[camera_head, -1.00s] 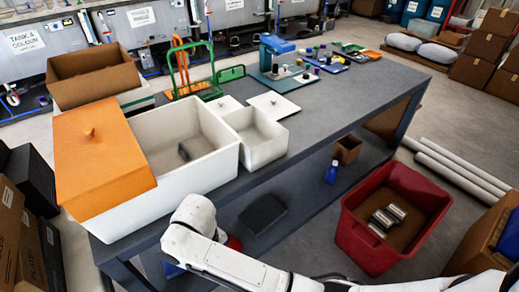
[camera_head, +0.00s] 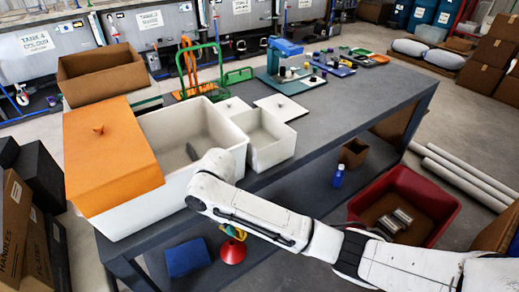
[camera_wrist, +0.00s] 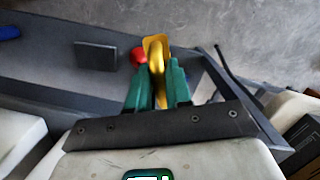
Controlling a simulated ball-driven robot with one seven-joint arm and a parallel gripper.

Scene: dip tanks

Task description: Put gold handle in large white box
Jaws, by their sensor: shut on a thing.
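The large white box (camera_head: 150,214) stands at the near left of the table, its left part under an orange lid (camera_head: 105,160) and its right part open. A small dark piece (camera_head: 192,151) lies inside. My gripper (camera_wrist: 158,78) has green fingers shut on the gold handle (camera_wrist: 156,48), which sticks out past the fingertips in the wrist view. In the head view the gold handle (camera_head: 236,232) shows below my arm, outside the box and lower than the tabletop. My wrist hides part of the box's front right corner.
A smaller white box (camera_head: 272,152) adjoins on the right. A red cone-like thing (camera_head: 232,252) and a blue item (camera_head: 187,258) are below the tabletop. A red bin (camera_head: 440,195) stands at the right, partly behind my arm. The table's right half has free room.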

